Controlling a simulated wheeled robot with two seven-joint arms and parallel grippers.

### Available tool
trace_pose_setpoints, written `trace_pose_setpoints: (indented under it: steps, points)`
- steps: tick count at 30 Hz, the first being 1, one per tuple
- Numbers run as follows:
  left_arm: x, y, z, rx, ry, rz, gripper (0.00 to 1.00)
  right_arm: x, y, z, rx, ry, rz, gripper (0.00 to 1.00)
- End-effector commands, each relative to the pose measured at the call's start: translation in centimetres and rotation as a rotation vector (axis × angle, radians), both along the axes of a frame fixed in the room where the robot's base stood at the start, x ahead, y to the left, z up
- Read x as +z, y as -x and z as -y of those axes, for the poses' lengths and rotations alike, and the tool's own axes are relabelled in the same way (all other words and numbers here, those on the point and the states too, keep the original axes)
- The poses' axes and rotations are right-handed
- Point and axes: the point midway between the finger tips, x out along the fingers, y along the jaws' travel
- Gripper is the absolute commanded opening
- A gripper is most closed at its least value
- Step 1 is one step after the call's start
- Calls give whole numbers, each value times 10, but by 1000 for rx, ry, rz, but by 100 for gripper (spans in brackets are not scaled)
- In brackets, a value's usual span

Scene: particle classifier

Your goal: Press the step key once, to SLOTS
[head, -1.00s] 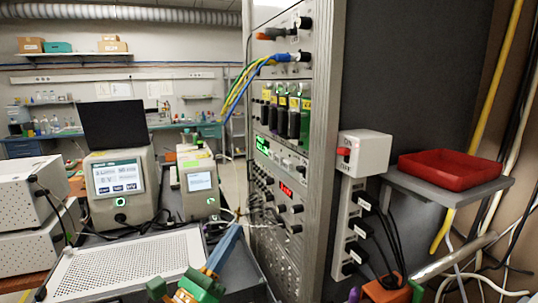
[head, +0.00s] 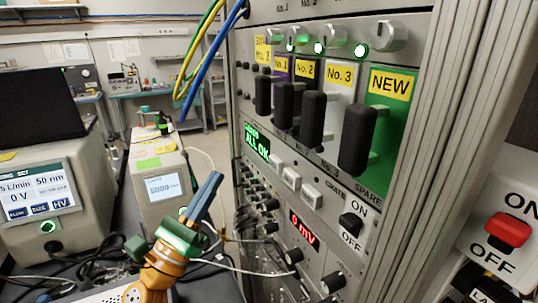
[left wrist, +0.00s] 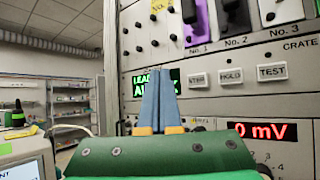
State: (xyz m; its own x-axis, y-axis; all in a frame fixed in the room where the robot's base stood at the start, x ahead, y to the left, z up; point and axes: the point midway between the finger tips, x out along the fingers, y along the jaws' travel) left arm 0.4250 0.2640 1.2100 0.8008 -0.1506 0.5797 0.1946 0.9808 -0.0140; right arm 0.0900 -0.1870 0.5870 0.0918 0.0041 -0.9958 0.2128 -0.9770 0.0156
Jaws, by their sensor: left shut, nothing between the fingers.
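The step key (head: 275,163) is a small pale key, leftmost of a row of three on the rack panel. In the left wrist view the step key (left wrist: 197,79) sits just right of the green display (left wrist: 147,81). The display (head: 257,143) reads ALL OK on its lower line in the head view. My left gripper (head: 216,176) has its blue fingers shut and empty, pointing up toward the rack, left of and apart from the key. Its fingertips (left wrist: 158,72) cover part of the display in the left wrist view. My right gripper is not in view.
The hold key (head: 291,178) and test key (head: 311,193) stand beside the step key. Above are black-handled modules (head: 358,140) with green lamps. A red 0 mV readout (head: 304,229) and cables lie below. Instruments (head: 160,190) stand on the bench at left.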

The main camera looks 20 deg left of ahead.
Motion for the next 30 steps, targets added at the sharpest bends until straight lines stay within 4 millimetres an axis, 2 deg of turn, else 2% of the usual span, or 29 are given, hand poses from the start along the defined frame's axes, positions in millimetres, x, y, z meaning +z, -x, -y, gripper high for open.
trace_pose_setpoints:
  steps: [10,21,24,30]
  points:
    - [1,-6,5,0,2,1,0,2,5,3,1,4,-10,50]
    - [1,-46,41,-3,3,1,0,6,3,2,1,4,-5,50]
    - [-1,-55,49,-2,3,2,0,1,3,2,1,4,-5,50]
    - [-1,-65,58,1,1,0,0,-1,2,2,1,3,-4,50]
